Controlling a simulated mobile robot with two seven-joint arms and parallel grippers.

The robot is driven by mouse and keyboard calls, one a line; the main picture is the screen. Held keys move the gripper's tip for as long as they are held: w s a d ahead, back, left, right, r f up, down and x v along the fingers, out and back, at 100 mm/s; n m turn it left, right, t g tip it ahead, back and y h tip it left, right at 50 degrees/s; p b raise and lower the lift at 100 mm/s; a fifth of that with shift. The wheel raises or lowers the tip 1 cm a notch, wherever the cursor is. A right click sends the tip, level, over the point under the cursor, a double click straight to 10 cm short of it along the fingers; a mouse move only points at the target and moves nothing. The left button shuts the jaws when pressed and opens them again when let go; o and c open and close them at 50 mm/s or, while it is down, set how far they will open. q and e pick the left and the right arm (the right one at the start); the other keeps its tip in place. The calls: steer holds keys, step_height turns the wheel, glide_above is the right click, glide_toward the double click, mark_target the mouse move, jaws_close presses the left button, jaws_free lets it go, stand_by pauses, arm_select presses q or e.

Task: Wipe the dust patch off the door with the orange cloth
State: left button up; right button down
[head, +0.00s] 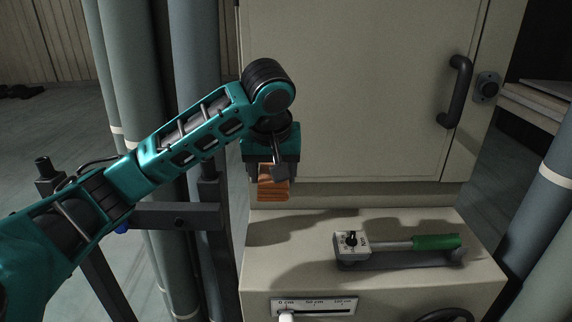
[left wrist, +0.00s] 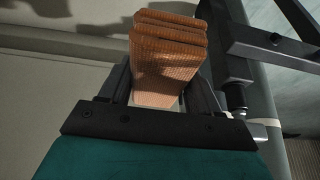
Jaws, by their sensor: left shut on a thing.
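The orange cloth (head: 273,188) is folded and held in my left gripper (head: 272,172), which is shut on it. In the left wrist view the cloth (left wrist: 166,62) stands between the two fingers of the gripper (left wrist: 165,90), its folded layers at the far end. In the head view the gripper is in front of the lower left part of the beige door (head: 360,90). I cannot tell whether the cloth touches the door. I cannot make out a dust patch on the door; the arm and gripper cover part of it. My right gripper is in neither view.
A dark door handle (head: 454,92) and a lock (head: 487,86) are at the right. Grey pipes (head: 136,60) stand at the left, with a dark bracket (head: 175,216).

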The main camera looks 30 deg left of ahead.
arm_select(q)
steer(key=s+d+f+m+h, duration=0.2)
steer(key=s+d+f+m, duration=0.4)
steer(key=d+f, duration=0.3)
steer(key=shift+s+d+t, duration=0.3)
steer(key=shift+s+d, duration=0.05)
steer(key=shift+d, duration=0.55)
steer(key=shift+a, duration=0.1)
